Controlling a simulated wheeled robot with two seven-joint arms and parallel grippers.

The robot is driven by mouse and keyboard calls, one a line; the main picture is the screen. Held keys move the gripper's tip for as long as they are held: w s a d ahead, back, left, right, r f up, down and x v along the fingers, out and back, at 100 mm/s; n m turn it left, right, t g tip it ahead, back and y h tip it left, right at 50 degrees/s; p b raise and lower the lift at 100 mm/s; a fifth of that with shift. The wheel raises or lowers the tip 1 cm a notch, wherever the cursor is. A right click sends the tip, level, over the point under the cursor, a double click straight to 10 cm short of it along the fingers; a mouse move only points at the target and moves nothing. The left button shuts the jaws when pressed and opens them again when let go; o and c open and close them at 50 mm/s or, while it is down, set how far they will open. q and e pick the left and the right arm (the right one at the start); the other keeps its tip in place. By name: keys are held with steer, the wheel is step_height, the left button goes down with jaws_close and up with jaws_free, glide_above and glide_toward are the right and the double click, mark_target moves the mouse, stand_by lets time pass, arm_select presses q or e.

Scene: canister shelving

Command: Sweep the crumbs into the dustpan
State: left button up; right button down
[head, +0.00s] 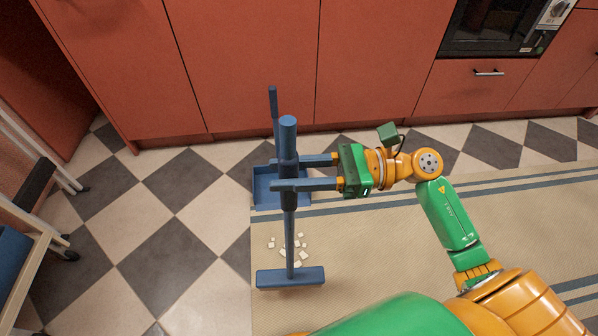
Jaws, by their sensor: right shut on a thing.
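A blue broom (289,225) stands nearly upright, its wide head (291,278) low over the striped rug's left edge. My right gripper (283,173) comes in from the right and is shut on the broom's handle. Several pale crumbs (272,244) lie just beyond the broom head, around the lower handle; some may be hidden by it. A blue dustpan (265,190) sits on the floor farther back, behind the handle and gripper, with its own thin upright handle (273,105). The crumbs lie between broom head and dustpan. My left gripper is not in view.
Red cabinets (250,60) close off the back, with a dark oven (495,25) at the upper right. A chair (25,240) stands at the left edge. The striped rug (390,260) covers the right side; the checkered floor (150,230) at left is clear.

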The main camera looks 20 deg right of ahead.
mark_target(284, 194)
steer(key=shift+w+a+f+g+b, duration=0.1)
steer(key=shift+a+f+g+b, duration=0.1)
steer(key=shift+f+g+b, duration=0.25)
steer(key=shift+w+a+f+n+b, duration=0.15)
steer(key=shift+f+n+b, duration=0.2)
steer(key=shift+f, duration=0.55)
step_height(284, 194, down, 3)
steer(key=shift+r+b, duration=0.15)
steer(key=shift+b, duration=0.95)
steer(key=shift+f, duration=0.2)
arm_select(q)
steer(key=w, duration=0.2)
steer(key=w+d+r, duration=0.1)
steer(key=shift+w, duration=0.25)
